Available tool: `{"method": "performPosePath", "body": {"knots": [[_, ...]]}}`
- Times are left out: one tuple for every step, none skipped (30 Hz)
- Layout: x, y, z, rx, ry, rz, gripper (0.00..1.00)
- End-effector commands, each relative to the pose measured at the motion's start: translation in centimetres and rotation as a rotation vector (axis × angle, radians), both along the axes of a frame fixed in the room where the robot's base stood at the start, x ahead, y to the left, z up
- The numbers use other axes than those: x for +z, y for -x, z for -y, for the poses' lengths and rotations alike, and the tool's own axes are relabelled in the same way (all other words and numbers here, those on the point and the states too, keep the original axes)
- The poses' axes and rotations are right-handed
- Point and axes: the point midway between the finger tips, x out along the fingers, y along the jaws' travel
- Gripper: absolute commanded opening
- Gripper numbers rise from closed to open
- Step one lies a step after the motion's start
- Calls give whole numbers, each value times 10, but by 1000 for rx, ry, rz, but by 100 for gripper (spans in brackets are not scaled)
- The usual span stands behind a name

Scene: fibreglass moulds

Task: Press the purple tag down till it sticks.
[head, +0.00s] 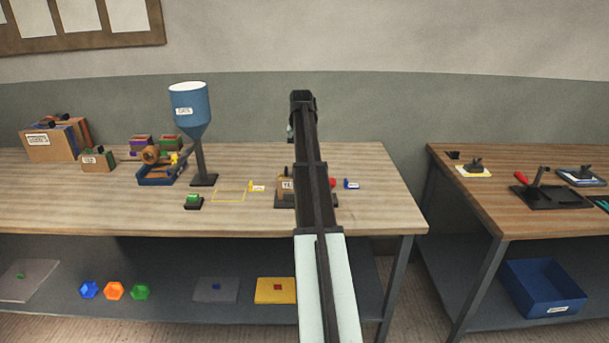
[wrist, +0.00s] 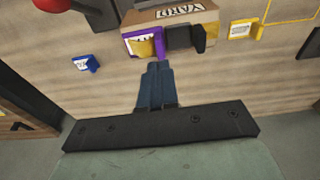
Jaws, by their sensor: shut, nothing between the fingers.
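The purple tag (wrist: 147,43) shows in the wrist view on the near face of a cardboard box (wrist: 165,18) with a white lettered label. A yellowish patch covers part of the tag. A black block (wrist: 184,37) sits right beside it. My gripper (wrist: 157,66) is shut and empty, with its fingertips just short of the tag in the picture; I cannot tell whether they touch it. In the head view my arm hides the tag and the gripper, and only the left part of the box (head: 286,187) shows.
A blue bracket (wrist: 86,63) and a red knob (wrist: 55,4) lie to one side of the box, a yellow bracket (wrist: 242,30) to the other. A blue hopper (head: 190,110) stands left on the bench (head: 80,205). Bare wood lies right of the blue bracket.

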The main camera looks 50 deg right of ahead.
Motion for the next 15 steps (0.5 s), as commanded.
{"method": "performPosePath", "body": {"knots": [[4, 0, 0, 0, 1, 1, 0], [6, 0, 0, 0, 1, 1, 0], [9, 0, 0, 0, 1, 1, 0], [11, 0, 0, 0, 1, 1, 0], [13, 0, 0, 0, 1, 1, 0], [15, 0, 0, 0, 1, 1, 0], [17, 0, 0, 0, 1, 1, 0], [19, 0, 0, 0, 1, 1, 0], [21, 0, 0, 0, 1, 1, 0], [23, 0, 0, 0, 1, 1, 0], [25, 0, 0, 0, 1, 1, 0], [28, 0, 0, 0, 1, 1, 0], [30, 0, 0, 0, 1, 1, 0], [32, 0, 0, 0, 1, 1, 0], [34, 0, 0, 0, 1, 1, 0]]}}
